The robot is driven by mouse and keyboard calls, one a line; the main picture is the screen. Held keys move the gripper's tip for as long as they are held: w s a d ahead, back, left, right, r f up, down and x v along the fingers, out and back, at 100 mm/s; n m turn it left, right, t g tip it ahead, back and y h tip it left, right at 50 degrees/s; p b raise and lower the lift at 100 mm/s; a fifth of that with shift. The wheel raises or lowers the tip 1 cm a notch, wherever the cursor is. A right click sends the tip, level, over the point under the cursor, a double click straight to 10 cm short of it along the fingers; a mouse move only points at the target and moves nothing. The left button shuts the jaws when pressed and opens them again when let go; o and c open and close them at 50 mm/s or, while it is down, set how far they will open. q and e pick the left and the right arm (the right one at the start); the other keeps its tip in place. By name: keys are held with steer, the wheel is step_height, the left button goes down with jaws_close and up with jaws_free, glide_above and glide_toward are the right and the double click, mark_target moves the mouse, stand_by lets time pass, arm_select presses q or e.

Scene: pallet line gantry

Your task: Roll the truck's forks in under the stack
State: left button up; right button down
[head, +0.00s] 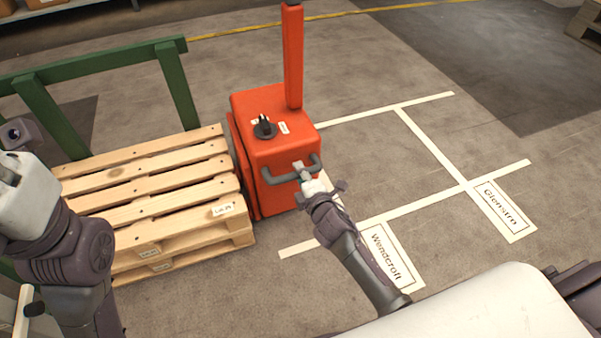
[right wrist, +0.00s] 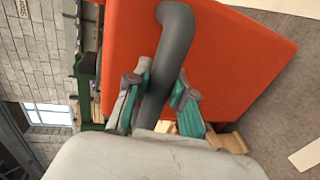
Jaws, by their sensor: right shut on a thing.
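The orange truck (head: 270,145) stands upright close beside the right end of the stack (head: 160,190) of wooden pallets. Its forks are hidden behind its body and by the stack, so how far in they reach does not show. My right gripper (head: 305,174) is shut on the grey handle (head: 279,178) on the truck's near side. In the right wrist view the fingers (right wrist: 158,88) sit on either side of the handle bar (right wrist: 176,45), with the orange body behind. My left arm shows at the left edge; its fingers are out of view.
A green rail (head: 95,66) stands behind the stack. White floor lines mark bays right of the truck, with labels Wendcroft (head: 392,255) and Glenstro (head: 503,208). The floor there is clear. Another pallet (head: 588,25) is at the top right.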

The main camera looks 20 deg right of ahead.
steer(key=shift+s+a, duration=0.1)
steer(key=shift+a, duration=1.05)
steer(key=c, duration=1)
jaws_free()
steer(key=shift+a, duration=0.1)
steer(key=shift+d, duration=0.2)
steer(key=shift+s, duration=0.35)
steer(key=v, duration=1.1)
steer(key=shift+s, duration=0.1)
steer(key=shift+r, duration=0.1)
